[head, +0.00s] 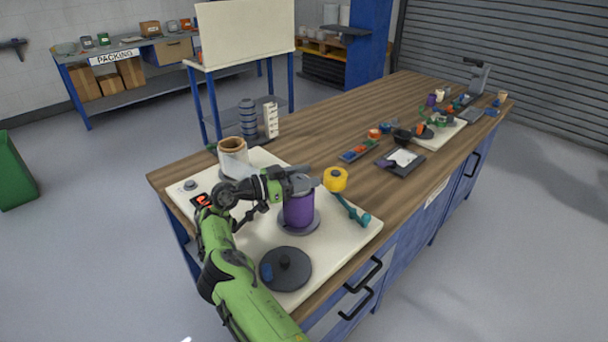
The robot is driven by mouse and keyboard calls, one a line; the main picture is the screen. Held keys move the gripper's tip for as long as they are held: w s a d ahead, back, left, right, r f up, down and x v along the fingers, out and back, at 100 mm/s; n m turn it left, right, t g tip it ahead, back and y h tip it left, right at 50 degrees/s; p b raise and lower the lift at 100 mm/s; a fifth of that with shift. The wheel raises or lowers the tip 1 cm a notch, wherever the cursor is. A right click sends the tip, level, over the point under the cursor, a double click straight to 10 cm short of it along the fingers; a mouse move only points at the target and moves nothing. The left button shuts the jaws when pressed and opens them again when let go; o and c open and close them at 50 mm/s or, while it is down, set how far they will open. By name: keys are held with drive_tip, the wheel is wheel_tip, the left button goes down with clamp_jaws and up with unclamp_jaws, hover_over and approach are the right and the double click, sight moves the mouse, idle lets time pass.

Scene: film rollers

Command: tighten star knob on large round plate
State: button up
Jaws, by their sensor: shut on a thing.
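A large dark round plate (298,277) lies at the front of the white board, with a small dark knob (285,261) standing at its middle. I cannot make out whether this knob is star-shaped. A purple roller (299,212) stands upright on a grey round base (303,230) behind the plate. My gripper (303,184) is at the top of the purple roller, away from the dark plate. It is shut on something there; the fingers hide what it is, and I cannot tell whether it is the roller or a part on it.
A yellow-headed mallet (336,179) with a teal handle lies right of the roller. A brown roll (233,158) stands behind my arm on the white board (340,245). A small blue piece (267,272) is on the dark plate. Trays and small parts fill the bench's far end.

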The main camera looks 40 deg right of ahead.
sight(305, 176)
idle(0.3)
drive_tip(key=o, duration=1)
drive_tip(key=shift+d, duration=0.1)
drive_tip(key=shift+c, duration=0.2)
wheel_tip(305, 176, up, 10)
drive_tip(key=p, duration=0.3)
